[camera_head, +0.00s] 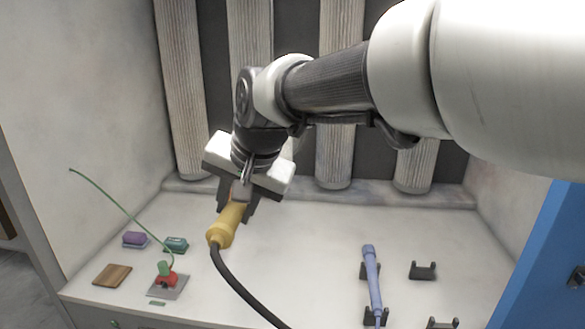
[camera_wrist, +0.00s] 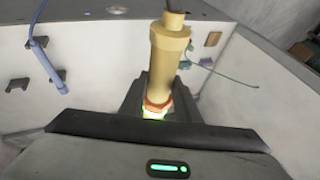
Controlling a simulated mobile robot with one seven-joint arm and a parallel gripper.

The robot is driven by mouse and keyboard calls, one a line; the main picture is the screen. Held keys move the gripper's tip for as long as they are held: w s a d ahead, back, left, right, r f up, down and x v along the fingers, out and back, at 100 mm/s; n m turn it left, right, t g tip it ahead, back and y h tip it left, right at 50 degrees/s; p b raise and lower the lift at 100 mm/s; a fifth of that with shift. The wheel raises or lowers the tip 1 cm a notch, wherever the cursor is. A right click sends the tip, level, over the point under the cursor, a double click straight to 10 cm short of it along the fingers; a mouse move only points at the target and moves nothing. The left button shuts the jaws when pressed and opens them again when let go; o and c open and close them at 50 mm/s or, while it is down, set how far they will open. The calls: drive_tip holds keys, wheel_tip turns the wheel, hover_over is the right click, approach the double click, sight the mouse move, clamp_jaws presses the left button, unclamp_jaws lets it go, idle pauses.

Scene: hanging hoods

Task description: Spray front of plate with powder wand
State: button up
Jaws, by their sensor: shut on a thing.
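My gripper (camera_head: 238,200) is shut on a yellow wand (camera_head: 226,226) and holds it above the white worktop. The wand tilts, with a black hose (camera_head: 240,287) running from its lower end. In the wrist view the yellow wand (camera_wrist: 168,55) stands between the dark fingers, with an orange band and green glow near my gripper (camera_wrist: 155,105). The wand's front tip is hidden by my gripper.
A blue wand (camera_head: 372,270) rests on black holders at the right, beside an empty holder (camera_head: 423,271). A brown tile (camera_head: 112,275), a purple block (camera_head: 135,240) and a teal block (camera_head: 176,245) lie at the left. Ribbed columns (camera_head: 340,150) line the back. The middle worktop is clear.

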drive_tip(key=shift+r+p, duration=1.1)
drive_tip(key=shift+r, duration=0.5)
drive_tip(key=shift+f+b, duration=2.5)
drive_tip(key=shift+f, duration=0.6)
drive_tip(key=shift+r+p, duration=2.4)
drive_tip(key=shift+r, duration=0.7)
drive_tip(key=shift+f+b, duration=2.5)
drive_tip(key=shift+f, duration=0.55)
drive_tip(key=s+b, duration=0.2)
drive_tip(key=s, duration=0.8)
drive_tip(key=shift+a, duration=0.4)
